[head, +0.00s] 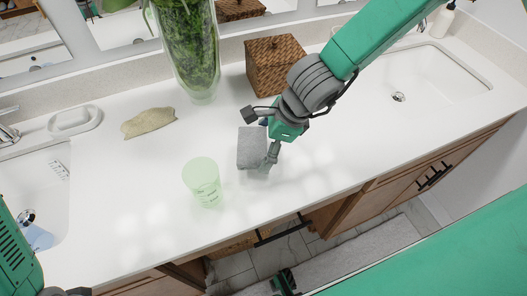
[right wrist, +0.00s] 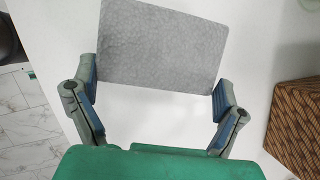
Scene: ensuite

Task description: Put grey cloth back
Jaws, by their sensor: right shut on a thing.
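The grey cloth (head: 251,147) is a flat, folded rectangle at the middle of the white counter. My right gripper (head: 262,150) comes down over it from the upper right and is shut on it. In the right wrist view the grey cloth (right wrist: 163,45) spans between the two fingers of the gripper (right wrist: 157,92), with its near edge at the fingertips. I cannot tell whether the cloth touches the counter. The fingers of my left gripper do not show; only a green part of that arm is at the lower left.
A pale green cup (head: 203,183) stands left of and nearer than the cloth. A woven box (head: 273,68) and a tall glass vase of greenery (head: 190,45) stand behind. A beige cloth (head: 148,122) and white soap dish (head: 75,120) lie left. Sinks (head: 440,75) flank the counter; its front centre is clear.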

